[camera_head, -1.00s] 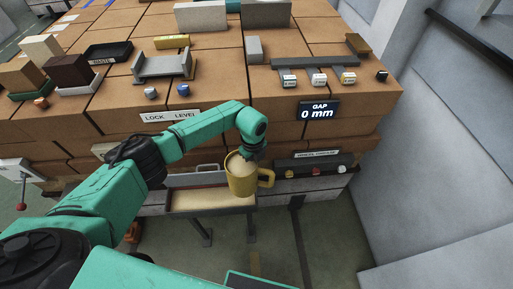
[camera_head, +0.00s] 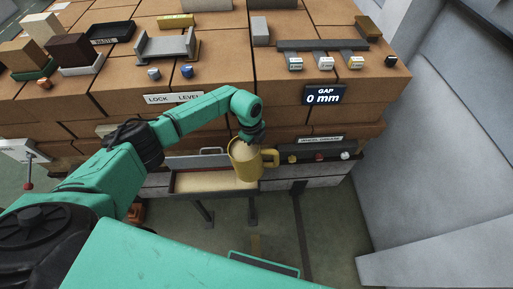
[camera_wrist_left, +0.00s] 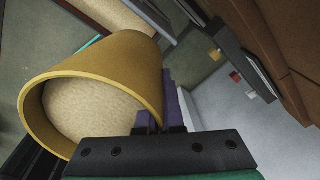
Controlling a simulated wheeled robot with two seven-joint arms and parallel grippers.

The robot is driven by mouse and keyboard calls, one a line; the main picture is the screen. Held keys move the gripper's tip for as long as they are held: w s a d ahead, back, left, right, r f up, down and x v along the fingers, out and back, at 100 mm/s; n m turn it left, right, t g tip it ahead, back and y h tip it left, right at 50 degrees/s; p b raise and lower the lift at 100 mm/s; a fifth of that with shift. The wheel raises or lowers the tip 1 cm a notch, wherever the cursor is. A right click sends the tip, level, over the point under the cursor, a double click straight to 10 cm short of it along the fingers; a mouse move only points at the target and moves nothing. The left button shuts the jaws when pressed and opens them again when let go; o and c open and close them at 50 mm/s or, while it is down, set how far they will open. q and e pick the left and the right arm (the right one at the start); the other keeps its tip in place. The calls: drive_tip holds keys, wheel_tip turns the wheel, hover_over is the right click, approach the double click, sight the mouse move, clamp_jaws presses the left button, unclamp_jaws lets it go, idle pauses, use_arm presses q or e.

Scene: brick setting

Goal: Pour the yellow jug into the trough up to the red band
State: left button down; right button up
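The yellow jug (camera_head: 245,162) is in my left gripper (camera_head: 251,133), at the right end of the trough. In the left wrist view the jug (camera_wrist_left: 148,72) is tilted, with pale grainy material inside. The dark purple fingers (camera_wrist_left: 172,105) are against its side; their hold is partly hidden. The jug's handle points right in the head view. The long trough (camera_head: 186,194) holds a pale layer of similar material. I cannot make out the red band clearly, nor any falling stream. My right gripper is not in view.
A brick bench stands behind the trough, with a "LOCK LEVEL" label (camera_head: 173,98) and a display (camera_head: 324,95) reading "GAP 0 mm". A panel with several knobs (camera_head: 320,157) is right of the jug. A grey wall (camera_head: 440,150) stands at far right. Floor shows below the trough.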

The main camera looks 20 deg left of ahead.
sight(240, 146)
use_arm(q)
drive_tip(key=shift+a+f+h+b, duration=0.2)
drive_tip(key=shift+f+h+b, duration=0.25)
drive_tip(key=shift+h, duration=0.15)
drive_tip(key=shift+a+r+h+b, duration=0.1)
drive_tip(key=shift+a+h+b, duration=0.2)
drive_tip(key=shift+h+b, duration=0.3)
drive_tip(key=shift+s+a+t+h+b, duration=0.1)
drive_tip(key=shift+a+t+h+b, duration=0.2)
drive_tip(key=shift+h+b, duration=0.3)
idle(0.6)
drive_tip(key=shift+s+a+h+b, duration=0.2)
drive_tip(key=shift+a+h+b, duration=0.9)
drive_tip(key=shift+b, duration=1.65)
idle(1.1)
drive_tip(key=shift+t+h+b, duration=0.3)
drive_tip(key=shift+h+b, duration=0.4)
drive_tip(key=shift+b, duration=0.5)
idle(0.5)
